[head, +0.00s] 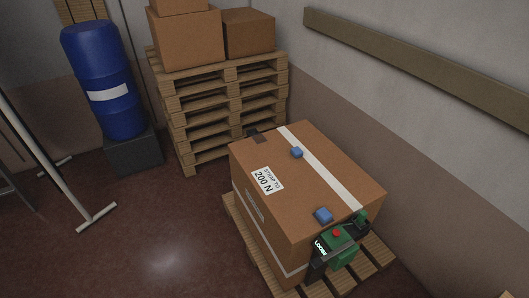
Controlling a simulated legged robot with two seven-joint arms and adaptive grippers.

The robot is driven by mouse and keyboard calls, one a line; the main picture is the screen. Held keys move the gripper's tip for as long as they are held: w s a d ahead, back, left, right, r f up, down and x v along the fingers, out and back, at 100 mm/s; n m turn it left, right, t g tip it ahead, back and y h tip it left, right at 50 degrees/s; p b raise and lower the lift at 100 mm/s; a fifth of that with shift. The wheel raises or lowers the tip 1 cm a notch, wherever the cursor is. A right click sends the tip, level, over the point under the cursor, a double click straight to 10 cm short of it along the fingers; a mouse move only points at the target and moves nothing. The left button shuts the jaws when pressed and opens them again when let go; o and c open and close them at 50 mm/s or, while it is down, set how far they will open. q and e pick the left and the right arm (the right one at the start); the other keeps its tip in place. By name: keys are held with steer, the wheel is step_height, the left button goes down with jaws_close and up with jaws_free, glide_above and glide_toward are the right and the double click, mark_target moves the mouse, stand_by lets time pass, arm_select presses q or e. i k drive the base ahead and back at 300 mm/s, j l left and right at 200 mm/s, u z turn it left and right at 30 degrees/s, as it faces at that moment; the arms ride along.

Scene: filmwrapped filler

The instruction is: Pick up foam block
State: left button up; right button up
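Two small blue blocks rest on top of a large brown carton. One blue block (297,152) is near the middle, by the white strap. The other blue block (323,215) is at the near edge. Either may be the foam block; I cannot tell which, or whether they are foam. The carton (335,185) has a label reading "STRAP TO 200 N" and stands on a low wooden pallet (377,258). Neither of my grippers is in view.
A green device with a red button (336,233) sits at the carton's near right corner, marked "LOOSE". Stacked pallets (205,115) with boxes stand behind. A blue drum (108,115) on a dark block is at left. The floor at front left is clear.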

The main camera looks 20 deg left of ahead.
mark_target(296, 151)
steer(key=u, duration=0.45)
steer(key=z, duration=0.7)
steer(key=i+j+z, duration=0.1)
steer(key=j+z, duration=1.15)
steer(key=k+j+z, duration=0.1)
steer(key=j+z, duration=0.35)
steer(key=k+j+z, duration=0.15)
steer(key=z, duration=0.25)
steer(key=j, duration=0.1)
